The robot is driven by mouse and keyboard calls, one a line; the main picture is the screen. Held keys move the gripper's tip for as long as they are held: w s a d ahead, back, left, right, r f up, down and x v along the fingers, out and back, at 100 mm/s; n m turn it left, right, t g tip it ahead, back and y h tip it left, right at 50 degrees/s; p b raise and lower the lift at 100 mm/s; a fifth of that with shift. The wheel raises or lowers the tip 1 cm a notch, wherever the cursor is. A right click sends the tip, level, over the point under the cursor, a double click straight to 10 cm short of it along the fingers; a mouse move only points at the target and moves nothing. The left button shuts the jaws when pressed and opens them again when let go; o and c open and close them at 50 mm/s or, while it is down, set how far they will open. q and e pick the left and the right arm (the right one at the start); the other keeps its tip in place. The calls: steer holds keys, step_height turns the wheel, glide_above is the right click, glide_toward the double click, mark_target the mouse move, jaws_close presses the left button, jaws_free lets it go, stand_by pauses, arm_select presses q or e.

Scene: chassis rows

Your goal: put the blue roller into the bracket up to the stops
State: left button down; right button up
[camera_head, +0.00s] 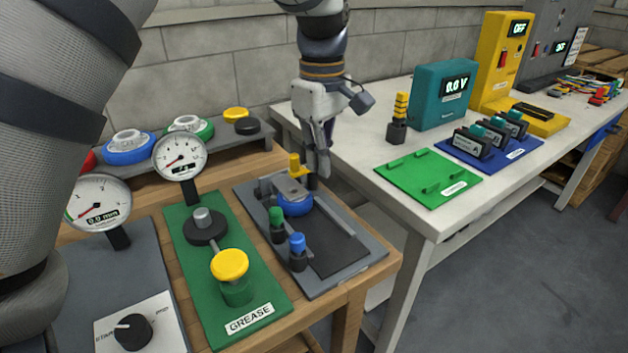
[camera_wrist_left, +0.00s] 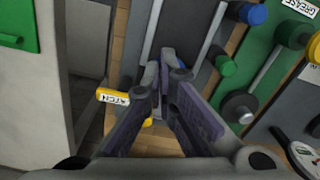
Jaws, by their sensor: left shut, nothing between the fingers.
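A blue roller-like disc (camera_head: 295,206) lies under a grey metal piece, apparently the bracket (camera_head: 264,188), on the dark grey plate (camera_head: 318,286). I cannot tell whether it touches the stops. A yellow latch (camera_head: 295,162) stands up behind it. My right gripper is out of view.
Green (camera_head: 277,217) and blue (camera_head: 298,243) knobs stand in front of the disc. A green GREASE panel (camera_head: 262,290) with a yellow knob lies left. A back shelf (camera_head: 222,140) holds coloured round parts.

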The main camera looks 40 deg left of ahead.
mark_target(314, 215)
arm_select(q)
steer(key=f, duration=0.5)
steer(key=s+f, duration=0.1)
steer(key=f, duration=0.2)
steer(key=shift+d+f, duration=0.2)
steer(key=shift+d, duration=0.15)
steer(key=shift+w+f, duration=0.1)
steer(key=shift+f, duration=0.55)
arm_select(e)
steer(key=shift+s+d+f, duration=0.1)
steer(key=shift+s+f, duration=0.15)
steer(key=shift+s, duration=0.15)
arm_select(q)
steer(key=shift+w+a+r, duration=0.1)
steer(key=shift+a+r, duration=0.1)
steer(key=shift+a, duration=0.5)
steer(key=shift+f, duration=0.1)
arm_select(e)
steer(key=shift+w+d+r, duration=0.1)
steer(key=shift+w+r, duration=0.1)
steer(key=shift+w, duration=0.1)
arm_select(q)
steer(key=shift+a, duration=0.1)
